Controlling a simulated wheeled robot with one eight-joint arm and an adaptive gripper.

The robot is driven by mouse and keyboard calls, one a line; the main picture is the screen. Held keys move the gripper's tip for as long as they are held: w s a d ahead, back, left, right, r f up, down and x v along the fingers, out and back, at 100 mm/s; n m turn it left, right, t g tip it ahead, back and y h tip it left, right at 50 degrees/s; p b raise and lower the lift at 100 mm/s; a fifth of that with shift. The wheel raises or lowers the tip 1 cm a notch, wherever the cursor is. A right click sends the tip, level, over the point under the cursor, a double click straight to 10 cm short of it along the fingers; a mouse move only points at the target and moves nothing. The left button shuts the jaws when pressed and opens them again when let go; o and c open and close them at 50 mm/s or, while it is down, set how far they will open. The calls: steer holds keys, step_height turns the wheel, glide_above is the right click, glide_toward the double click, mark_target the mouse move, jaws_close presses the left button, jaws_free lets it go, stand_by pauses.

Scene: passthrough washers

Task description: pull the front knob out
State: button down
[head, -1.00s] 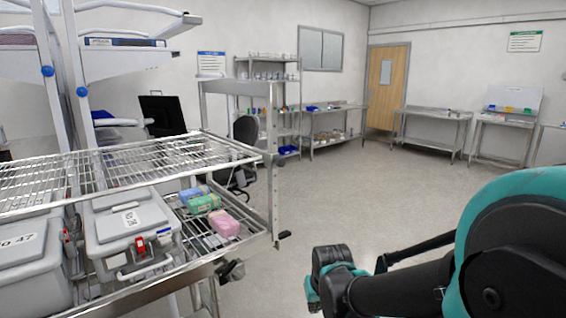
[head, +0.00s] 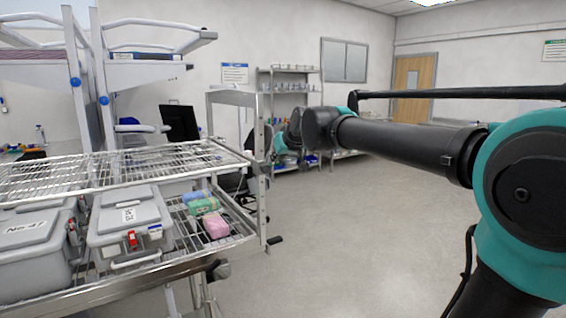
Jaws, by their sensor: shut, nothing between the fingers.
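A dark knob-like part (head: 218,270) sits under the front rail of the wire cart, near its right corner. A second black part (head: 274,240) sticks out to the right from the cart's right post. I cannot tell for sure which of them is the front knob. My arm reaches in from the right, and its far dark and teal end hangs in the air right of the cart, above and apart from both parts. I cannot make out my gripper's fingers.
The wire cart (head: 125,294) holds grey lidded boxes (head: 127,213) and green, blue and pink packs (head: 215,226) on its lower shelf. White frames with blue knobs (head: 104,100) stand behind. The floor (head: 370,235) right of the cart is clear.

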mark_target(263, 163)
step_height(263, 163, up, 3)
steer(key=shift+w+a+f, duration=0.15)
steer(key=shift+f, duration=0.05)
steer(key=shift+w+f, duration=0.1)
steer(key=x, duration=1)
steer(key=shift+s+d, duration=0.4)
steer(key=shift+s, duration=0.2)
steer(key=shift+s+d, duration=0.35)
steer(key=shift+s, duration=0.25)
